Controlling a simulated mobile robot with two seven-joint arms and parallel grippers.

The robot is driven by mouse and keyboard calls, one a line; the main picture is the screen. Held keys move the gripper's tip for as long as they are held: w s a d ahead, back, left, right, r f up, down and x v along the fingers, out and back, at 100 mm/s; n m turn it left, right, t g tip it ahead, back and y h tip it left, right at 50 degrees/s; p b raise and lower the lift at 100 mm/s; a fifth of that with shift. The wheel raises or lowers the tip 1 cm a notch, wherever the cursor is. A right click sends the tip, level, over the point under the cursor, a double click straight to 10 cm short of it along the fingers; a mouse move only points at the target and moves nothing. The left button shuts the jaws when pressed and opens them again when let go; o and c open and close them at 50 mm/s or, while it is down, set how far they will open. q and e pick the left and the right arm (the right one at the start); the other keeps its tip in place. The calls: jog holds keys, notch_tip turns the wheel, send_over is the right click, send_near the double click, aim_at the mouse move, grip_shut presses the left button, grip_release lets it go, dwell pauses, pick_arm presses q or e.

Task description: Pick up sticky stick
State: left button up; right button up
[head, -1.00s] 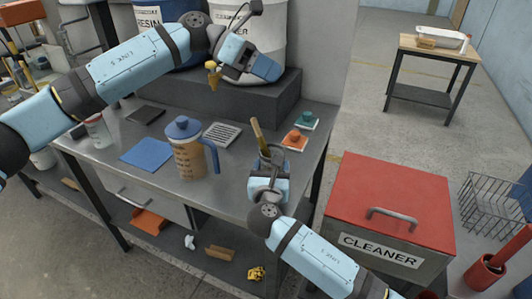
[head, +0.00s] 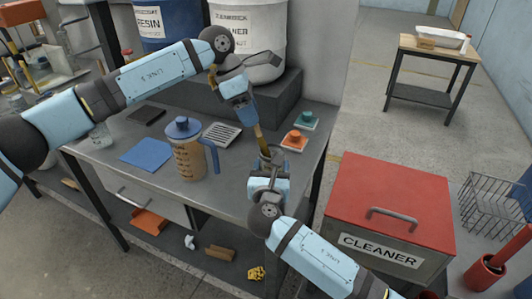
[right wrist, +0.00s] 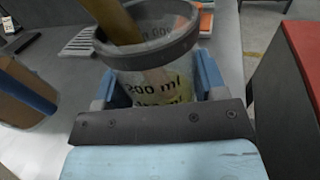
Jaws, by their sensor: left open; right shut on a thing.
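The sticky stick (head: 260,140) is a brown wooden stick. It leans out of a clear measuring cup with a dark rim, and its lower part is inside the cup. The right wrist view shows the stick (right wrist: 117,20) and the cup (right wrist: 155,82) with its ml marks up close. My right gripper (head: 267,172) is shut on the cup, one blue finger on each side. My left gripper (head: 255,123) points down at the stick's upper end, which it partly hides. It is open; I cannot tell whether it touches the stick.
A blue-lidded jug (head: 188,155) stands left of the cup on the grey workbench (head: 228,185). A blue cloth (head: 147,154), a grated plate (head: 222,134), and orange (head: 294,140) and green (head: 305,120) items lie around. A red-lidded cleaner box (head: 390,195) stands at the right.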

aim_at(258, 131)
pick_arm(q)
jog(key=x, duration=0.5)
jog(key=shift+s+d, duration=0.1)
jog(key=shift+s, duration=0.05)
grip_shut()
